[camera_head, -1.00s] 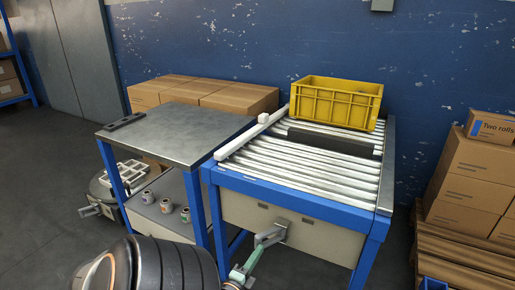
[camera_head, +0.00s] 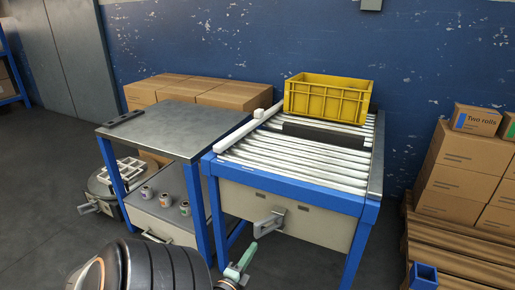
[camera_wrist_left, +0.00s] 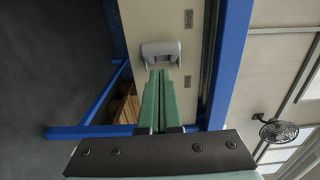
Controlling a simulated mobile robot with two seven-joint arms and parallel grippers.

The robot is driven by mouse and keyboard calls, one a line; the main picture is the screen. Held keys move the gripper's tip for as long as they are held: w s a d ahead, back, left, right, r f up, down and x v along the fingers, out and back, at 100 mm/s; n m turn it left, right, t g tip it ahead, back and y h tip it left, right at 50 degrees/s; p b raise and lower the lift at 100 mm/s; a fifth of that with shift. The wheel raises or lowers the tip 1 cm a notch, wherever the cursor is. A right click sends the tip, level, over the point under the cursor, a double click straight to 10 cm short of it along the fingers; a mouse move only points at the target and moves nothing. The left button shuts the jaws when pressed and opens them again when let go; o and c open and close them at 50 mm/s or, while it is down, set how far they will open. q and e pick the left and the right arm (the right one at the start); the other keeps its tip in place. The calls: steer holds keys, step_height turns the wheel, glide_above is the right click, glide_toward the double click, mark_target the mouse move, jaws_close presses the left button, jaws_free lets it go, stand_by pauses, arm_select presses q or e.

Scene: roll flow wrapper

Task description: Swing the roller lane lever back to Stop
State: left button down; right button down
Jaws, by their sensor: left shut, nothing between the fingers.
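The roller lane (camera_head: 290,158) has bare metal rollers in a blue frame. A grey lever (camera_head: 268,222) sits on its beige front panel, its handle reaching down and left from its mount. The lever also shows at the fingertips in the left wrist view (camera_wrist_left: 160,52). My left gripper (camera_head: 251,247), with green fingers, is shut and empty. In the head view its tips are just below and left of the lever, with a small gap. In the wrist view the fingers (camera_wrist_left: 161,72) point at the lever; contact there cannot be told. My right gripper is not in view.
A yellow crate (camera_head: 328,97) and a dark bar (camera_head: 322,135) are on the lane. A metal-topped table (camera_head: 175,130) stands left, with several cans on its lower shelf. Cartons (camera_head: 465,165) are stacked on a pallet at right. Open floor lies in front.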

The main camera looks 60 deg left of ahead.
arm_select(q)
steer(key=s+a, duration=0.1)
steer(key=s, duration=0.5)
steer(key=shift+a+p, duration=0.25)
steer(key=shift+p, duration=0.15)
